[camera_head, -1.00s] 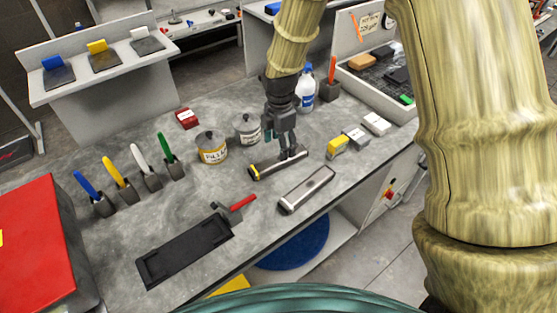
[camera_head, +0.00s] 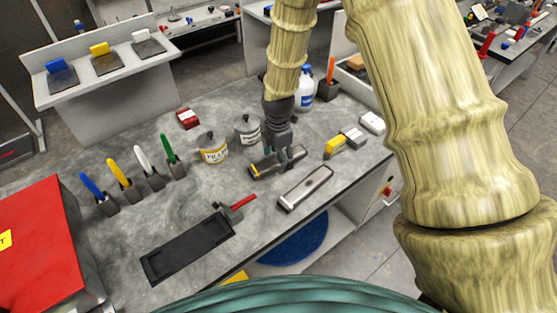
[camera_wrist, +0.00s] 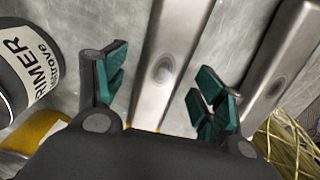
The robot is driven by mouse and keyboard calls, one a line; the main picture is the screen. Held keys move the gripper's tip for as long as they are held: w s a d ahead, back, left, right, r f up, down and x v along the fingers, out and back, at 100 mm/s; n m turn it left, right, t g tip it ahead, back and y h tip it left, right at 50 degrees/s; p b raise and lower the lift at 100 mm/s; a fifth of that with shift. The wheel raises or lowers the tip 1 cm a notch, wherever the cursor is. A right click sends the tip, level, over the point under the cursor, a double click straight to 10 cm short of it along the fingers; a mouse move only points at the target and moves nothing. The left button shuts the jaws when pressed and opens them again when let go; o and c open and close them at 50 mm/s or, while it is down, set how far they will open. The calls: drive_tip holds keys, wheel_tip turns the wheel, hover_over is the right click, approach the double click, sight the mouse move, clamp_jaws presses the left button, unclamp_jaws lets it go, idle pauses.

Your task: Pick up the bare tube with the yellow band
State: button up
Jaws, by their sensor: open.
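The bare tube with the yellow band (camera_head: 259,168) lies on the grey bench in the head view, its yellow end toward the left. In the wrist view its bare metal length (camera_wrist: 168,65) runs between the two green-padded fingers, and a bit of yellow shows low by the palm. My gripper (camera_head: 277,165) is open and low over the tube, with one finger on either side of it. I cannot tell whether the pads touch it. The gripper hides part of the tube in the head view.
A second metal tube (camera_head: 305,188) lies close beside, nearer the bench's front edge. The primer can (camera_head: 248,131) and filler can (camera_head: 212,148) stand behind and to the left. A black tray (camera_head: 188,247) and a red-handled tool (camera_head: 238,204) lie at front left.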

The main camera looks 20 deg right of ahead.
drive_tip(key=shift+c, duration=0.2)
drive_tip(key=c, duration=1.2)
drive_tip(key=shift+r, duration=0.1)
